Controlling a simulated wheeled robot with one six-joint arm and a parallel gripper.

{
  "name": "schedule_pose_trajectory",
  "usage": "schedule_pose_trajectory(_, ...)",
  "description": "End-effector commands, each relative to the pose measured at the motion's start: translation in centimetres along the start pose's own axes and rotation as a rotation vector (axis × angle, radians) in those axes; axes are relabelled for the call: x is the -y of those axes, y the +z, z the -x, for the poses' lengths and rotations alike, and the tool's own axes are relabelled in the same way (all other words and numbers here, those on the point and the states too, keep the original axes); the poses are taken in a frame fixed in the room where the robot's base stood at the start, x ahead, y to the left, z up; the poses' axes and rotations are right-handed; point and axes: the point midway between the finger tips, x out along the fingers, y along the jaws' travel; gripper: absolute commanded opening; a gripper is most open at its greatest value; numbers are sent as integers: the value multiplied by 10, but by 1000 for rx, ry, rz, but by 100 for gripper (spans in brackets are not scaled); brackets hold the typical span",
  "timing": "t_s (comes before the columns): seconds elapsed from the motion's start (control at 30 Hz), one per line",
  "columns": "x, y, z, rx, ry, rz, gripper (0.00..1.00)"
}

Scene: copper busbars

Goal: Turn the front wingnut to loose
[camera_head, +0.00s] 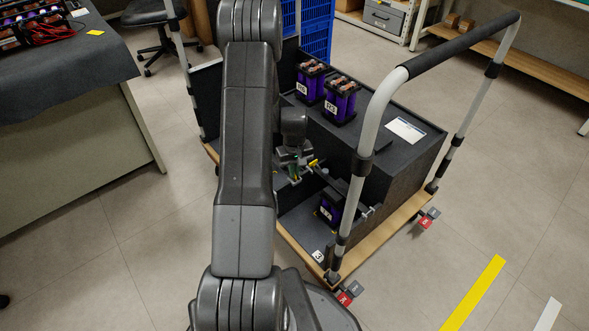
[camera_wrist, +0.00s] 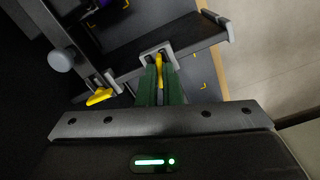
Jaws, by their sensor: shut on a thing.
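In the wrist view, the green fingers of my gripper (camera_wrist: 158,88) are shut on a yellow wingnut (camera_wrist: 158,66), one finger on each side. It sits at a grey bracket on a dark bar (camera_wrist: 195,45), and its lever lies roughly in line with the fingers. I take it as the front wingnut, as the other one shows farther from me. That second yellow wingnut (camera_wrist: 98,97) stands free to the left, lying at a slant. In the head view my gripper (camera_head: 295,177) is at the near side of the cart, its fingertips small, with the second wingnut (camera_head: 313,162) beside it.
Purple battery modules (camera_head: 341,101) stand on the cart's dark top (camera_head: 380,150), and another module (camera_head: 328,209) sits lower, near the bar. The cart's handle (camera_head: 460,42) rises at the right. A round grey knob (camera_wrist: 61,60) is left of the bar. A bench (camera_head: 120,120) stands left.

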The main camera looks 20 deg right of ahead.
Motion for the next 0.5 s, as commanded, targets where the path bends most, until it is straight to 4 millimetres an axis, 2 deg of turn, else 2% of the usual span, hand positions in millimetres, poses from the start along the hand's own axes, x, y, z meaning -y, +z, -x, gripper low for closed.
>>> schedule_pose_trajectory(0.2,0,-1,1,-2,1,170,0)
schedule_pose_trajectory(0.5,0,-1,1,-2,1,319,0)
